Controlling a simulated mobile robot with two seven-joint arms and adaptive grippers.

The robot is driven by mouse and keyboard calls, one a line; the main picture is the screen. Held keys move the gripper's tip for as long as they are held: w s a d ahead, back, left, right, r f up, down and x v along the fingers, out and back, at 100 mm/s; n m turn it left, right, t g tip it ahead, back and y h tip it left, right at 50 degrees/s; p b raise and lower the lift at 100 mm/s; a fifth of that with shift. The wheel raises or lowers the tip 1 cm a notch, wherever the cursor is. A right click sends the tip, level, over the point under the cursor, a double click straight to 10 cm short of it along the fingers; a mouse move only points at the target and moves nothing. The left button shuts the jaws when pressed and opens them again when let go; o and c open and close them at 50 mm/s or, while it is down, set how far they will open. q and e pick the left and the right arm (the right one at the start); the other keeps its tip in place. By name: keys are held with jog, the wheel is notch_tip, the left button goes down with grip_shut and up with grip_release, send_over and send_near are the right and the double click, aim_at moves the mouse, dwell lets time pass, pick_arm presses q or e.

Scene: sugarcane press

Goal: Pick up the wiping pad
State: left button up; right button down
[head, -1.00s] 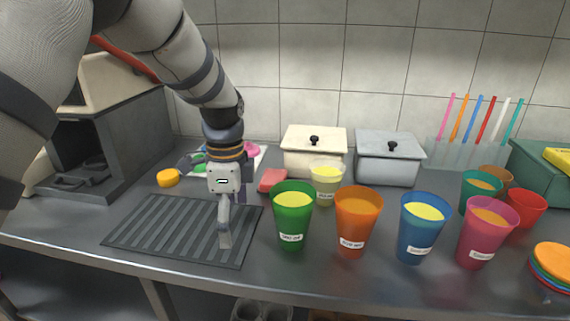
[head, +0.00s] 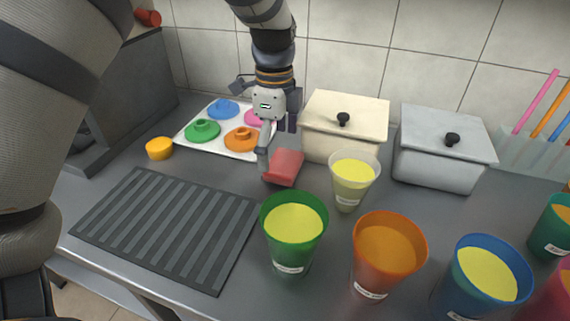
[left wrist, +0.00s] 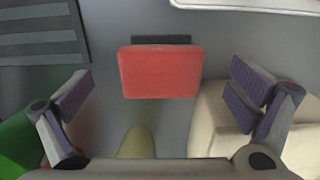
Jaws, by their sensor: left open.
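The wiping pad (head: 284,167) is a red block lying on the metal counter, in front of the cream lidded box and left of a clear cup of yellow liquid. In the left wrist view the pad (left wrist: 159,72) lies centred ahead of the fingers, with a dark strip along its far edge. My left gripper (head: 277,140) is just above and behind the pad in the head view. In the left wrist view its two fingers (left wrist: 160,92) are spread wide on either side of the pad, apart from it and empty. My right gripper is not in view.
The cream box (head: 345,128) stands close on the right of the gripper. The clear cup (head: 352,181) and green cup (head: 291,232) stand near the pad. A white tray with coloured lids (head: 186,134) is left, and a ridged dark mat (head: 166,228) is in front.

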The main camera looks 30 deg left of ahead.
aim_at(276, 159)
pick_arm(q)
notch_tip(276, 159, down, 3)
jog(key=shift+f, duration=0.15)
jog(key=c, duration=1)
jog(key=shift+o, duration=0.2)
